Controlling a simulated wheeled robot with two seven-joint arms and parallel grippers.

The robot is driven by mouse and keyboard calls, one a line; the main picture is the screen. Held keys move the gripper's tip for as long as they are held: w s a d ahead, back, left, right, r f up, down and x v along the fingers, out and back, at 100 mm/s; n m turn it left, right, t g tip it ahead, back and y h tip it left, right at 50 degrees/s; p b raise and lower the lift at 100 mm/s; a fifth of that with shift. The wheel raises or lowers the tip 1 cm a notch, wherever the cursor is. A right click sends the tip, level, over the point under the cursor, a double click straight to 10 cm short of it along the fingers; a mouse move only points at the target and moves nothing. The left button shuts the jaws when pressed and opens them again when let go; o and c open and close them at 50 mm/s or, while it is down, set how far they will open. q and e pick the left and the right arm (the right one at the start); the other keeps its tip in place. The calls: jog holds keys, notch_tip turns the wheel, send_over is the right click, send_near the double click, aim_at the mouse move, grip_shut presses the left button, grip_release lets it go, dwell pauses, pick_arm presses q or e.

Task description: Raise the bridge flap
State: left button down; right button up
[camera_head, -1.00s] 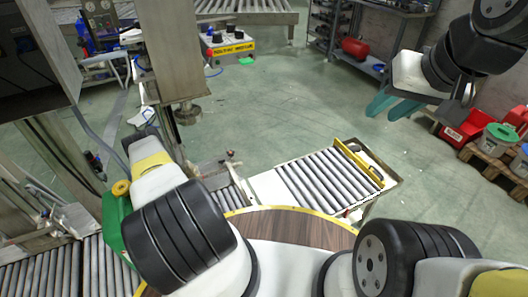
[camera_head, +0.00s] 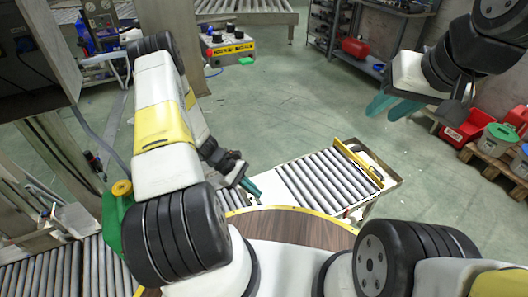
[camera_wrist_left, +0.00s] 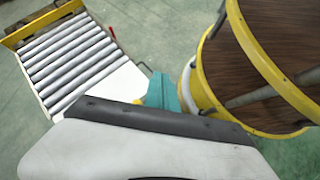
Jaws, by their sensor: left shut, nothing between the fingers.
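The bridge flap looks to be the roller section (camera_head: 325,180), lying about flat with grey rollers and a yellow bar at its far end. It also shows in the left wrist view (camera_wrist_left: 70,60). My left gripper (camera_head: 250,188) has teal fingers, shut and empty, beside the flap's near left corner. In the left wrist view its fingers (camera_wrist_left: 172,93) are just past the flap's white near end; I cannot tell whether they touch it. My right gripper (camera_head: 394,106) is open and empty, raised at the right, away from the flap.
My round wooden-topped base with its yellow rim (camera_head: 290,212) is close to the flap. More rollers (camera_head: 60,270) run at the lower left. A red bin (camera_head: 466,130) and a pallet (camera_head: 490,168) stand at the right. The green floor beyond the flap is clear.

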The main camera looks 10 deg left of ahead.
pick_arm(q)
notch_tip(320, 180, up, 8)
jog(key=w+m+y, duration=0.1)
jog(key=w+m, duration=0.1)
jog(key=m, duration=0.2)
jog(key=shift+w+d+y, duration=0.15)
jog(key=shift+d+y, duration=0.15)
jog(key=shift+d, duration=0.05)
notch_tip(320, 180, up, 25)
jog(key=s+m+t+y, duration=0.2)
jog(key=m+y, duration=0.1)
jog(key=m, duration=0.3)
jog(key=s+r+m+t+y, duration=0.2)
jog(key=s+r+m+t, duration=0.3)
jog(key=s+r, duration=0.9)
jog(key=shift+s+a+r+t, duration=0.15)
jog(key=shift+a+r+t, duration=0.2)
jog(key=shift+r, duration=0.3)
